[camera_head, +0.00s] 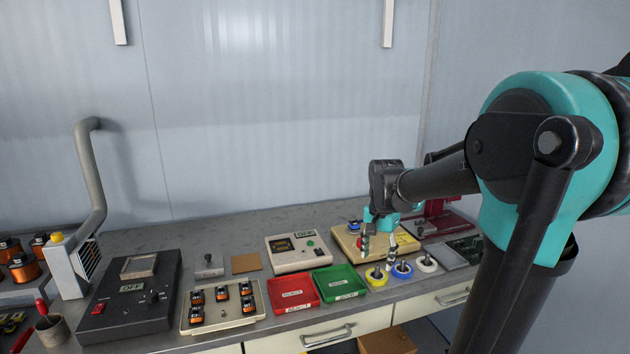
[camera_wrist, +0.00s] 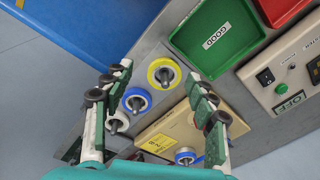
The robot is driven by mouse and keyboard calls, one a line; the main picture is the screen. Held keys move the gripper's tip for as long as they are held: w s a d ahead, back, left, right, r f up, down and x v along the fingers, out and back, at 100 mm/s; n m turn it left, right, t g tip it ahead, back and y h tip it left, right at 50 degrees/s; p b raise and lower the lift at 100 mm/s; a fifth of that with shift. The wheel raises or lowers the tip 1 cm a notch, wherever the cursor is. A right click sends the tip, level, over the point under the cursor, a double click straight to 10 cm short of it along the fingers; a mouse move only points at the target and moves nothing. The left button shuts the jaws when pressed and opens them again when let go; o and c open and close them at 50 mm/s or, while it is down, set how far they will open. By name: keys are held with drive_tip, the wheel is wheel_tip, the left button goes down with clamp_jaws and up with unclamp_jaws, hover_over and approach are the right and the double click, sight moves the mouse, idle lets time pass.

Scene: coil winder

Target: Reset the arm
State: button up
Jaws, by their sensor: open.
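My gripper (camera_head: 378,248) is in the head view above the right part of the bench, over the front of a beige coil winder machine (camera_head: 350,240). My arm reaches in from the right in the head view and hides part of the bench's right end.
Yellow (camera_head: 376,277), blue (camera_head: 402,270) and white (camera_head: 426,264) spools stand along the front edge. Red (camera_head: 291,292) and green (camera_head: 339,283) bins lie left of them. An OFF tester (camera_head: 297,253), a coil tray (camera_head: 222,306) and a dark box (camera_head: 132,301) fill the left. Space above the bench is clear.

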drive_tip(key=s+d+f+n+t, duration=0.1)
drive_tip(key=s+f+n+t, duration=0.2)
drive_tip(key=s+f+n, duration=0.5)
drive_tip(key=s+f, duration=0.5)
drive_tip(key=s, duration=0.2)
drive_tip(key=shift+s+d+n, duration=0.15)
drive_tip(key=shift+d+n, duration=0.15)
drive_tip(key=shift+d, duration=0.05)
drive_tip(key=shift+r, duration=0.1)
idle(0.5)
